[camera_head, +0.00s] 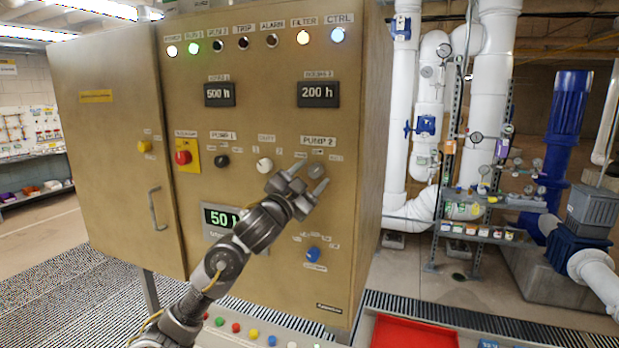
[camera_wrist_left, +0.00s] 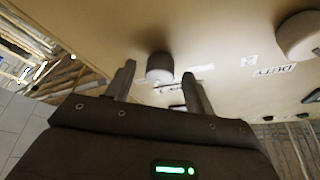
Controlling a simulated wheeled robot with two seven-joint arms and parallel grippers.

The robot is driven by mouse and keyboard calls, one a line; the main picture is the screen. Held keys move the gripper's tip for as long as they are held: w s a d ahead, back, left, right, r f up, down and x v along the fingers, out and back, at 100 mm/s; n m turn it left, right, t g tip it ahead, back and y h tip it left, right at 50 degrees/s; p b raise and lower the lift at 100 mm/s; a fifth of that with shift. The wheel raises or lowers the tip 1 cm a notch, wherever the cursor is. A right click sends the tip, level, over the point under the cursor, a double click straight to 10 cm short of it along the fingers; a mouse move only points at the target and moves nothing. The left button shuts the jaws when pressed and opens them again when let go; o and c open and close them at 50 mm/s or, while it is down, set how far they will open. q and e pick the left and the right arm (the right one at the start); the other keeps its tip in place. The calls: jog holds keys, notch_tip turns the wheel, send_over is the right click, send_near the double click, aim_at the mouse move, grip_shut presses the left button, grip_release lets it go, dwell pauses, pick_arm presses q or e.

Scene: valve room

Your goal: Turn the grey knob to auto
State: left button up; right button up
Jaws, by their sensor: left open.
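The grey knob (camera_head: 317,171) is on the tan control panel (camera_head: 280,125), under the PUMP 2 label. In the head view my left gripper (camera_head: 312,178) is in front of it and partly covers it. In the left wrist view the grey knob (camera_wrist_left: 160,67) shows between the two open fingertips (camera_wrist_left: 159,72), with a gap on each side. The gripper is open and holds nothing. The labels around the knob are too small or blurred to read, and its pointer direction cannot be told. My right gripper is not in view.
A white knob (camera_head: 264,164) sits left of the grey knob; a black knob (camera_head: 221,161) and a red emergency button (camera_head: 183,157) are farther left. A blue knob (camera_head: 312,254) is below. A red tray (camera_head: 412,333) lies at the bottom. White pipes stand to the right.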

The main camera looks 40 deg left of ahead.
pick_arm(q)
jog(key=shift+s+f, duration=0.1)
jog(key=shift+s+d+f+b, duration=0.1)
jog(key=shift+s+f+b, duration=0.05)
jog(key=shift+s+b, duration=0.15)
jog(key=a+b+v, duration=0.1)
jog(key=b+v, duration=0.2)
jog(key=v, duration=0.6)
jog(key=shift+s+d, duration=0.45)
jog(key=shift+d, duration=0.05)
jog(key=shift+f, duration=0.1)
